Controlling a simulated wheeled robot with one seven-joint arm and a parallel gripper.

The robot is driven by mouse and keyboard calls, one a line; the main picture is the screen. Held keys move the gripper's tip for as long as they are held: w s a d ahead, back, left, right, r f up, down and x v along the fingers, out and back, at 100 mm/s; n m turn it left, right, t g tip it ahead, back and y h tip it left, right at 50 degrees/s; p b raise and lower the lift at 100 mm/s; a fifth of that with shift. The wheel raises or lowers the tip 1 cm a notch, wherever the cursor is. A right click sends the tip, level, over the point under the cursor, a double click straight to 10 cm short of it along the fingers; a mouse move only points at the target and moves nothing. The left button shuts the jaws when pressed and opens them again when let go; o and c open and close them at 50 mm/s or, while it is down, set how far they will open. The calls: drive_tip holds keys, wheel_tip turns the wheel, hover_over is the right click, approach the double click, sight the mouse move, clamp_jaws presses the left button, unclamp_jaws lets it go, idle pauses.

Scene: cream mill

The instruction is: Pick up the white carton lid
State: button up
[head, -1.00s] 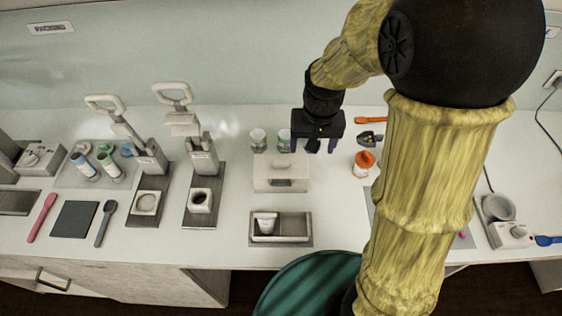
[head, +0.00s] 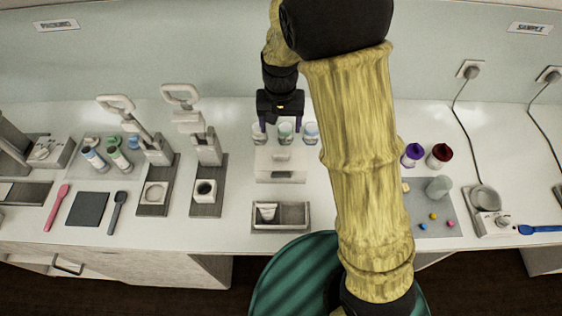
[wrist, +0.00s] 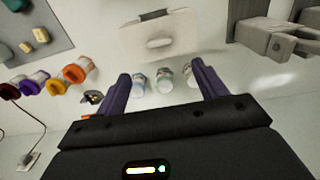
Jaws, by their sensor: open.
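The white carton lid (head: 283,154) sits on a pale box in the middle of the counter, with a small raised handle on top. In the wrist view the lid (wrist: 140,36) lies beyond my fingertips, its handle lined up roughly between them. My gripper (head: 281,127) is open and empty, above the counter behind the carton, apart from the lid. Its two purple fingers (wrist: 160,72) are spread wide in the wrist view.
Several small jars (head: 285,133) stand just behind the carton, under and close to my fingers. Lever presses (head: 205,150) stand to the left. Purple-lidded (head: 412,154) and red-lidded jars (head: 439,156) stand right.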

drive_tip(key=p, duration=0.2)
hover_over(281, 155)
wheel_tip(281, 155, down, 8)
drive_tip(key=shift+w+r, duration=0.1)
drive_tip(key=shift+w, duration=0.05)
drive_tip(key=shift+s+f+p, duration=0.2)
drive_tip(key=shift+f+p, duration=0.25)
drive_tip(key=shift+f, duration=0.2)
drive_tip(key=shift+f+p, duration=0.7)
drive_tip(key=shift+f, duration=1.25)
